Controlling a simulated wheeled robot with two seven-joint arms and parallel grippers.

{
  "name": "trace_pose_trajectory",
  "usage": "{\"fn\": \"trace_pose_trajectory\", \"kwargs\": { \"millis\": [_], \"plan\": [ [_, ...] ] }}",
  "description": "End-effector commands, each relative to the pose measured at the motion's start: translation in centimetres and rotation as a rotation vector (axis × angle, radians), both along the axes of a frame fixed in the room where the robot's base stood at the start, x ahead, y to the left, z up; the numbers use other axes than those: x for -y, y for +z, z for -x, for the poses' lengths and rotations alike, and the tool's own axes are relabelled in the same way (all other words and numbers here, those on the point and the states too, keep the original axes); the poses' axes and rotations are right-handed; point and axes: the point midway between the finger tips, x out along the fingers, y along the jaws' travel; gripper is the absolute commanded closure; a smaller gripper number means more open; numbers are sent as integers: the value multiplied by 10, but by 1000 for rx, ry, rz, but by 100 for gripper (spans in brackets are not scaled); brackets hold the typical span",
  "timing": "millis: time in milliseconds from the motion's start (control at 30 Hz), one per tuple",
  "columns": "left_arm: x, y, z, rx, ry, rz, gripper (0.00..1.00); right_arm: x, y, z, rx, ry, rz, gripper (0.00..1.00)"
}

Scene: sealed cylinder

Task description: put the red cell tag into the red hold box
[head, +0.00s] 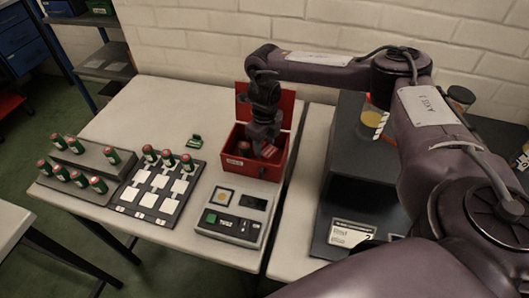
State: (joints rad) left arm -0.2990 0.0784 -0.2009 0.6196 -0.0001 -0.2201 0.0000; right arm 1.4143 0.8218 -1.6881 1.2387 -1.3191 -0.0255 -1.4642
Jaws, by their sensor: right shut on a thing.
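The red hold box (257,168) stands open on the table, its lid raised at the back. My right gripper (262,146) reaches down into the box from above. It is shut on the red cell tag (269,152), a small red piece that shows at the fingers, inside the box opening. The fingers and arm hide much of the box's inside, and I cannot tell whether the tag touches the floor of the box. My left gripper is not in view.
A small green tag (195,140) lies on the table left of the box. Several red-capped green cylinders stand on a grey rack (90,158) and a dark board with white squares (160,205). A grey device (232,222) sits in front of the box. A dark unit (345,200) stands right.

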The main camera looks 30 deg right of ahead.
Motion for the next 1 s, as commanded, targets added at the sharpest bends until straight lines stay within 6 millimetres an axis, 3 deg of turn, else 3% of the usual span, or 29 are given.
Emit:
{"fn": "trace_pose_trajectory", "kwargs": {
  "millis": [333, 767, 800, 933, 1000],
  "plan": [
    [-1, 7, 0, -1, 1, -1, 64, 0, -42, 0, -1, 0, 0, 73],
    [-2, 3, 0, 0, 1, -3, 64, 0, -51, 0, 0, 0, 0, 73],
    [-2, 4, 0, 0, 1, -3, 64, 0, -49, 0, 1, 0, 0, 48],
    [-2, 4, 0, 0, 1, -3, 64, 0, -49, 0, 1, 0, 0, 31],
    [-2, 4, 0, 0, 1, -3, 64, 0, -49, 0, 1, 0, 0, 30]
  ]
}}
